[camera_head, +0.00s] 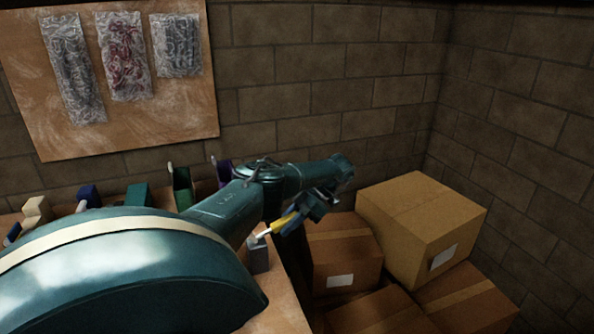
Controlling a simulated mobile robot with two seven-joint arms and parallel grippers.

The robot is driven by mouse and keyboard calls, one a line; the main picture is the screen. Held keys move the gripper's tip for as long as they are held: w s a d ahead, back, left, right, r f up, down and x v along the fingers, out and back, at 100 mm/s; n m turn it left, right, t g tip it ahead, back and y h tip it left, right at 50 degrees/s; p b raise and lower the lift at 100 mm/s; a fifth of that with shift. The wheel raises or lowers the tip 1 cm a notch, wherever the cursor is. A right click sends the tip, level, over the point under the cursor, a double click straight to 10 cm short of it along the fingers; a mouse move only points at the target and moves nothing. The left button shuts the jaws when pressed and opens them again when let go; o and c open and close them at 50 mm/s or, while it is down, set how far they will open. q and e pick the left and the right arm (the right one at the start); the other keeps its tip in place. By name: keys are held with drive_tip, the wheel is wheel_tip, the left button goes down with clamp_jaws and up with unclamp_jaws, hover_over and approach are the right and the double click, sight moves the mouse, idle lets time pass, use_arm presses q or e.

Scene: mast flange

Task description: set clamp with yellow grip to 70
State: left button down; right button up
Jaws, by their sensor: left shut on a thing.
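The clamp with the yellow grip (282,223) is near the right end of the bench. Its grip slants up to the right from a pale stem beside a grey block (259,257). My left gripper (293,222) reaches over from above and to the right and is shut on the yellow grip. The fingers partly cover the upper end of the grip. No scale or number can be read on the clamp. My right gripper is not in view.
Green (182,187), purple (223,172), blue (89,195) and cream (36,212) pieces stand along the bench's back. My left arm hides much of the bench. Cardboard boxes (420,225) are stacked to the right. A board (150,128) with several bags hangs behind.

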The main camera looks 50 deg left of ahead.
use_arm(q)
drive_tip(key=shift+f, duration=0.2)
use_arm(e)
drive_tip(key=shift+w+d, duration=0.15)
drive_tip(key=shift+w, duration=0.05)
use_arm(q)
drive_tip(key=shift+d, duration=0.1)
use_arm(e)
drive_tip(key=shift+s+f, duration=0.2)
use_arm(q)
drive_tip(key=c, duration=1.2)
unclamp_jaws()
drive_tip(key=shift+c, duration=0.2)
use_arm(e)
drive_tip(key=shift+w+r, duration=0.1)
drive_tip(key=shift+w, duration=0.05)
